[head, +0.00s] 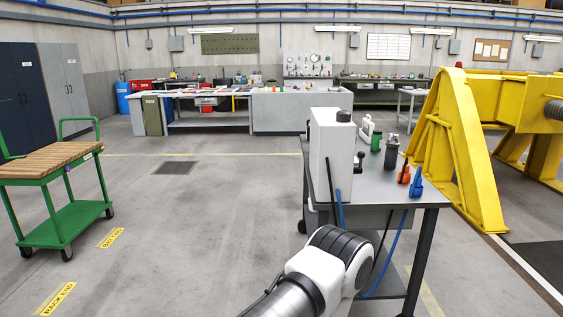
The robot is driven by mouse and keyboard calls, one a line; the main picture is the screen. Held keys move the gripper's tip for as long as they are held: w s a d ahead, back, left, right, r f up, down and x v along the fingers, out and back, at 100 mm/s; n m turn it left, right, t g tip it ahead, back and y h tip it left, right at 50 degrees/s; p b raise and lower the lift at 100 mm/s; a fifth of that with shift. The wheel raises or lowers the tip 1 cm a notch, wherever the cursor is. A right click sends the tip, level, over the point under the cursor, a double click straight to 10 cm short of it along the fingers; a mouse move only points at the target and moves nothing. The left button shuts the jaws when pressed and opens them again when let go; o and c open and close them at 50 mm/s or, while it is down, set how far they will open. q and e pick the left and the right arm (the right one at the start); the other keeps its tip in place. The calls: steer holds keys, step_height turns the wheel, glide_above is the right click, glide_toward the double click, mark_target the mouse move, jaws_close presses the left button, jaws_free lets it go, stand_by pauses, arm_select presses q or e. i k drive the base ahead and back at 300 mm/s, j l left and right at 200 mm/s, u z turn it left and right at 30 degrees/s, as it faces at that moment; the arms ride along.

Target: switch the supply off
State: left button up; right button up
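A tall white box (331,160) stands on the near left part of a grey metal table. I take it to be the supply, but I cannot read any marking. It has a dark round cap (343,115) on top and a small black lever or knob (360,157) at its right side. A black cable and a blue cable hang by its base. I cannot tell the switch position. A white and dark arm link of mine shows at the bottom centre, in front of the table. Neither of my grippers is in view.
The table (395,192) also holds a green cylinder (376,142), a dark grey canister (391,152), an orange tool (404,175) and a blue tool (416,187). A yellow frame (455,150) stands right of it. A green cart (70,222) is at left; the floor between is clear.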

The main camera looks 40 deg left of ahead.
mark_target(361, 154)
steer(key=i+l+u, duration=0.1)
steer(key=u, duration=0.85)
steer(key=i+l, duration=0.1)
